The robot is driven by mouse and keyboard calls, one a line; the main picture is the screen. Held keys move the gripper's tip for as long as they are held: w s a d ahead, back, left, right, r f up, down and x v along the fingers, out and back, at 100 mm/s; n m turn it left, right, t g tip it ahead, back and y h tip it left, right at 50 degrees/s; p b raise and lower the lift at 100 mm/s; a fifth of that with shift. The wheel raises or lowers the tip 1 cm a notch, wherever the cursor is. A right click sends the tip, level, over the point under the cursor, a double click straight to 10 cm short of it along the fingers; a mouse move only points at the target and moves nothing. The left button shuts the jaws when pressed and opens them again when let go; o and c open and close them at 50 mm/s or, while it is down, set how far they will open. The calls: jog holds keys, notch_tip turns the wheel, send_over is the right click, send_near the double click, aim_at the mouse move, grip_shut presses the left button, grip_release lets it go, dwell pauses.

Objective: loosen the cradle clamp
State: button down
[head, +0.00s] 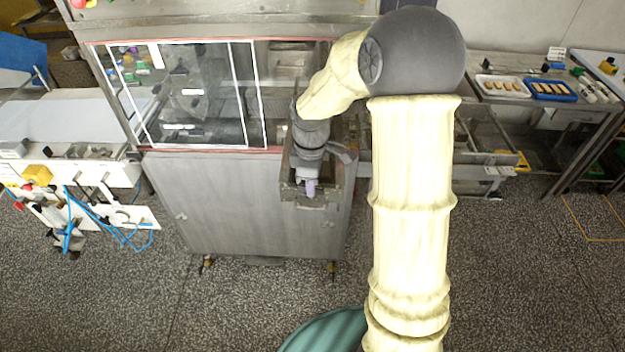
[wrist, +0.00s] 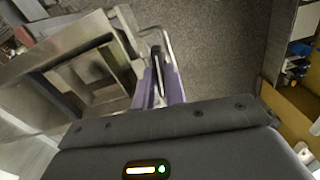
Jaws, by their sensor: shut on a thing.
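My gripper (head: 310,188) points down at the front of the metal cradle (head: 341,188), an open frame on the near side of the steel machine. In the wrist view its two purple fingers (wrist: 158,78) are closed around a thin dark piece with a pale edge, which appears to be the cradle clamp's handle (wrist: 156,51). The cradle's metal frame (wrist: 122,62) lies just left of the fingers in that view. In the head view my wrist and fingers hide the clamp, so its setting cannot be told.
The machine's glass-fronted cabinet (head: 190,95) stands left of my arm. A bent metal rod (wrist: 150,30) passes close to the fingertips. A conveyor frame (head: 440,150) runs right, towards a table with trays (head: 503,87).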

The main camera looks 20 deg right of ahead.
jog(key=shift+n+p, duration=0.35)
jog(key=shift+n, duration=0.45)
jog(key=c, duration=1.5)
grip_release()
jog(key=shift+r, duration=0.1)
notch_tip(320, 180, up, 17)
jog(key=b, duration=0.2)
jog(key=shift+r+b, duration=0.1)
jog(key=shift+b, duration=0.3)
